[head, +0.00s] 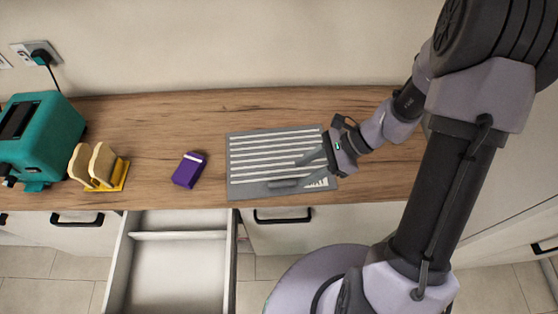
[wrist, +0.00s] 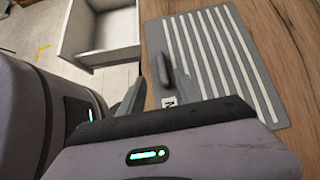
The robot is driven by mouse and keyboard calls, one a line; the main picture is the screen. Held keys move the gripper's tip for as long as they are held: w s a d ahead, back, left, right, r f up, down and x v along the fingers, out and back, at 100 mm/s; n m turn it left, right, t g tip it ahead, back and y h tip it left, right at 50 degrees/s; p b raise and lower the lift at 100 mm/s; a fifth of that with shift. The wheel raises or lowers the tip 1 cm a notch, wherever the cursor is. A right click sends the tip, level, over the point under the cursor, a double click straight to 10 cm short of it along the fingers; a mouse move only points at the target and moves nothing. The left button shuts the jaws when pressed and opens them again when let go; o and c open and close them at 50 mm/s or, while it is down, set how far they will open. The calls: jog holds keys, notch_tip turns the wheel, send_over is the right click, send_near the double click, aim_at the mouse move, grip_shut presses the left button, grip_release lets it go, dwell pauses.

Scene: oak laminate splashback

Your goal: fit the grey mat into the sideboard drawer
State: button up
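The grey mat (head: 262,146) with white stripes lies flat on the wooden counter, near its front edge; it also shows in the wrist view (wrist: 222,60). My gripper (head: 284,173) is over the front right part of the mat, its two fingers apart with nothing seen between them. In the wrist view one finger (wrist: 172,80) overlaps the mat's edge and the other is partly hidden by my wrist. I cannot tell whether the fingers touch the mat. The sideboard drawer (head: 180,262) is pulled open below the counter, left of the mat; it looks empty apart from a divider near its back.
A purple box (head: 189,170) lies on the counter (head: 150,113) left of the mat. Further left are a yellow rack with bread slices (head: 100,165) and a teal toaster (head: 45,135). A closed drawer front (head: 285,236) is right of the open one.

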aim_at(283, 182)
jog(key=b+x, duration=0.3)
jog(key=x, duration=0.4)
jog(key=shift+w+f, duration=0.15)
grip_shut()
dwell(1.1)
